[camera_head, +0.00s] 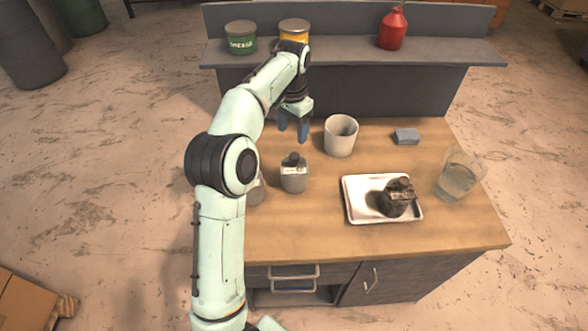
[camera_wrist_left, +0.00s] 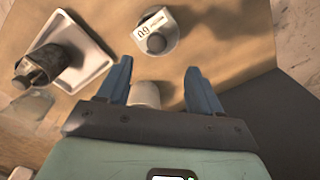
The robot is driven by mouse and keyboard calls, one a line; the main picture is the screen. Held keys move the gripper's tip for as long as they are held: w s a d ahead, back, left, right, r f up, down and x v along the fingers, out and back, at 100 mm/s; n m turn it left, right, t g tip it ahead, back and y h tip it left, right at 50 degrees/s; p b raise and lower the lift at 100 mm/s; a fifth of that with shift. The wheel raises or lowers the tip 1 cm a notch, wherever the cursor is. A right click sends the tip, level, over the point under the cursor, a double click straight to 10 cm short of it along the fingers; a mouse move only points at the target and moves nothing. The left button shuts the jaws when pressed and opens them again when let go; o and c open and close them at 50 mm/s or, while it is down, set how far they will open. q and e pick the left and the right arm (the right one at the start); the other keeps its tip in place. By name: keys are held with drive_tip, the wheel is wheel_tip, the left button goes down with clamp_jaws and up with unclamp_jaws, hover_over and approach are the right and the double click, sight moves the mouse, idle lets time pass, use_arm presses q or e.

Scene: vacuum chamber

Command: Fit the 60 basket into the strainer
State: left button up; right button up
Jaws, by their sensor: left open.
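The 60 basket (camera_head: 293,183) is a grey cylinder with a dark knob and a white label. It stands upright on the workbench, left of the tray. In the left wrist view, the basket (camera_wrist_left: 155,40) shows its number upside down. My left gripper (camera_head: 294,130) is open and empty, behind the basket and left of a pale cup. My right gripper is out of view.
The pale cup (camera_head: 341,137) stands near the back. A grey-blue block (camera_head: 406,136) and a clear beaker (camera_head: 457,180) are at the right. Another grey object (camera_head: 257,192) is partly hidden by my arm. A shelf (camera_head: 350,52) with cans and a red bottle (camera_head: 392,30) runs behind.

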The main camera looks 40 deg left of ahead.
sight(294, 155)
use_arm(q)
wheel_tip(294, 155, down, 6)
drive_tip(key=shift+s+r, duration=0.1)
drive_tip(key=shift+w+d+f, duration=0.1)
drive_tip(key=shift+d+f, duration=0.05)
drive_tip(key=shift+f, duration=1.3)
drive_tip(key=shift+w+d+f, duration=0.1)
drive_tip(key=shift+f, duration=1.35)
clamp_jaws()
